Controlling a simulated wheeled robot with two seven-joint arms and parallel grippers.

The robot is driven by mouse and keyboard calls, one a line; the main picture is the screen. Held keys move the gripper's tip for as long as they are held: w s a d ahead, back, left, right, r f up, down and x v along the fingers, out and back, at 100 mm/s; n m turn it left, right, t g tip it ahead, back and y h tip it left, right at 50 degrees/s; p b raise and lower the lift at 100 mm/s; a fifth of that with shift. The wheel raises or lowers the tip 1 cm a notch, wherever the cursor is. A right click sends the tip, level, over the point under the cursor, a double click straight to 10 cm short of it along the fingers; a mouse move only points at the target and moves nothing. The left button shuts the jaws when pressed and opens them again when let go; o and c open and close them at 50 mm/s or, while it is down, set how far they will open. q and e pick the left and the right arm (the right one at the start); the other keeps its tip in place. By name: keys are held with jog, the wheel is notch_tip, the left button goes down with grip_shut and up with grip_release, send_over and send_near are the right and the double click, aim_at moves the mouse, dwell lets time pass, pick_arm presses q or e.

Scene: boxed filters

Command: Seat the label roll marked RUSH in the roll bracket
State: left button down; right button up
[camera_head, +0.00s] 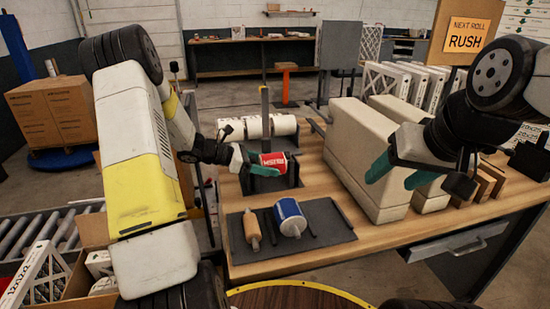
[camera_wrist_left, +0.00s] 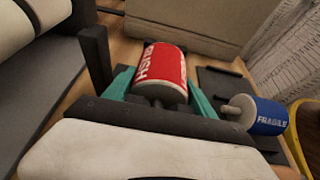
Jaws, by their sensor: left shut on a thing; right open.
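The red label roll (camera_head: 279,159) reads RUSH in the left wrist view (camera_wrist_left: 161,68). My left gripper (camera_head: 264,163) is shut on it, with teal fingers on both sides of the roll in the left wrist view (camera_wrist_left: 157,88). The roll is at the dark roll bracket (camera_head: 293,174) on the bench; the gripper hides part of it, and I cannot tell whether the roll rests in it. My right gripper (camera_head: 393,172) is open and empty, in front of the beige boxes at the right.
A dark tray (camera_head: 325,222) at the front holds a blue FRAGILE roll (camera_head: 290,217) and a tan roll (camera_head: 252,229). White rolls (camera_head: 255,126) lie behind the bracket. Large beige boxes (camera_head: 362,155) stand to its right. A sign (camera_head: 466,36) reads NEXT ROLL RUSH.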

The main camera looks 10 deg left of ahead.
pick_arm(q)
jog(key=shift+c, duration=1.1)
grip_release()
jog(key=shift+f, duration=0.1)
jog(key=v, duration=0.7)
jog(key=shift+s+a, duration=0.15)
jog(key=shift+a, duration=0.15)
